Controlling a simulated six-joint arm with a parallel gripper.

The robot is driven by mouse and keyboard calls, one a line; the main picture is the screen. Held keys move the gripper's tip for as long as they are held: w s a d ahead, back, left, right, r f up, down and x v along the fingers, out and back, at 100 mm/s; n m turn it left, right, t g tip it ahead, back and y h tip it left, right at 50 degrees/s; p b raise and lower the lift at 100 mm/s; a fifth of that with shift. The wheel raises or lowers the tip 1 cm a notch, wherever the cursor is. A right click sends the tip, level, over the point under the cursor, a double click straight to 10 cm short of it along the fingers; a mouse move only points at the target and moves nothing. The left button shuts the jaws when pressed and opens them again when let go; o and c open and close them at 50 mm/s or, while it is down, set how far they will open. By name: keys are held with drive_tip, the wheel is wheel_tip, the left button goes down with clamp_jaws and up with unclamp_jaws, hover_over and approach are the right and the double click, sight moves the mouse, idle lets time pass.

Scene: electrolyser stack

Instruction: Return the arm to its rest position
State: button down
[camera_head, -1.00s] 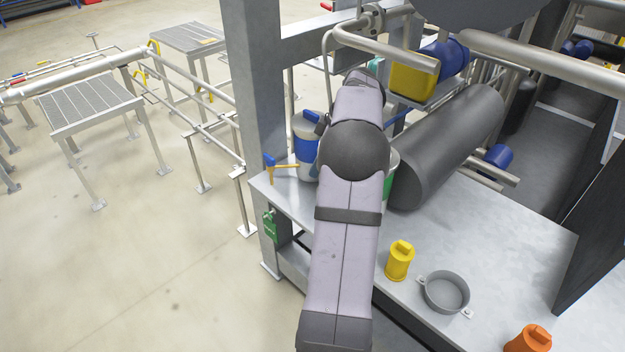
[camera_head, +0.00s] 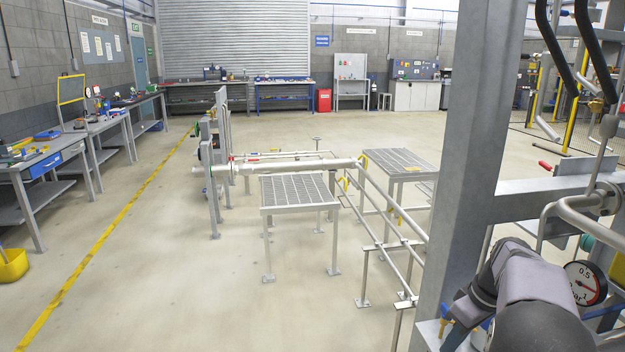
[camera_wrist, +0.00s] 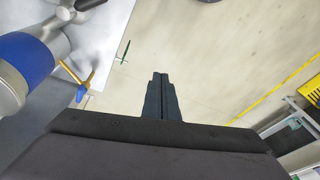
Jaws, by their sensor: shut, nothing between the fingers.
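My gripper (camera_wrist: 161,92) shows in the wrist view with its two dark fingers together and nothing between them. It is in free space, with pale floor behind the fingertips. In the head view my arm is at the lower right, beside a grey upright post (camera_head: 468,150). The fingertips cannot be made out clearly there.
In the wrist view a blue-and-white cylinder (camera_wrist: 28,66) and a small yellow-handled valve (camera_wrist: 82,82) are close on the left. In the head view a pressure gauge (camera_head: 584,283) is close to my arm. Grated platforms (camera_head: 298,190) and open floor lie left.

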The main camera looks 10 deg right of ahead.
drive_tip(key=s+a+m+g+h+p, duration=0.1)
drive_tip(key=s+a+m+g+p, duration=0.35)
drive_tip(key=a, duration=1.15)
drive_tip(key=s+a+f+t+h, duration=0.1)
drive_tip(key=s+a+f+t, duration=0.1)
drive_tip(key=s+a, duration=0.6)
drive_tip(key=s+f, duration=0.1)
drive_tip(key=s, duration=0.3)
drive_tip(key=shift+p, duration=0.35)
